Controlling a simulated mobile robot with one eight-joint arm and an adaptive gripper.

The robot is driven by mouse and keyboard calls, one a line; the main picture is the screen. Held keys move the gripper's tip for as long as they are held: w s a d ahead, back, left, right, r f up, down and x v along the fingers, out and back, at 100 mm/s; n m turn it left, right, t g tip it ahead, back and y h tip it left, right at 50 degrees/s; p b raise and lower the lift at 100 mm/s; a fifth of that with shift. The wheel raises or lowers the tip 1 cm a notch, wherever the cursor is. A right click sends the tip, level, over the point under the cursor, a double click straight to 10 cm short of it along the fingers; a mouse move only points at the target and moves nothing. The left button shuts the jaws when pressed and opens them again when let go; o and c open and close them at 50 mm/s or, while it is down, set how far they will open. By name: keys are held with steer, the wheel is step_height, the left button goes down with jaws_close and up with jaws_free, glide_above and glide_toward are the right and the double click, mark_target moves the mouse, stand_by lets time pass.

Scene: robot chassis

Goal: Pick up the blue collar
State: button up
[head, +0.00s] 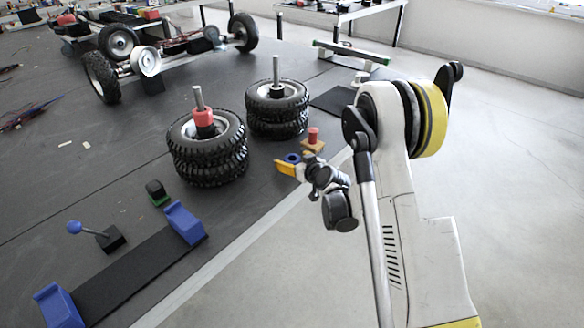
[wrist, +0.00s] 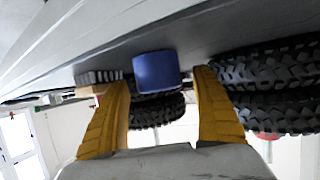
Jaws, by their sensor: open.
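The blue collar (head: 292,157) is a small ring on the dark table, near its right edge in the head view. In the wrist view the blue collar (wrist: 156,72) appears between the tips of my two yellow fingers, with a gap on each side. My gripper (wrist: 161,80) is open and empty. In the head view my gripper (head: 285,168) is right beside the collar and partly hides it. I cannot tell how deep the collar sits between the fingers.
A red peg on a wooden base (head: 312,146) stands just behind the collar. Two stacks of tyres (head: 208,160) (head: 277,122) with upright posts stand close by; the nearer post carries a red collar (head: 203,120). Blue brackets (head: 184,222) and a blue-knobbed lever (head: 108,238) are nearer the front.

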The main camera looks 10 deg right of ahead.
steer(key=shift+w, duration=0.25)
steer(key=c, duration=1.3)
steer(key=shift+r, duration=0.1)
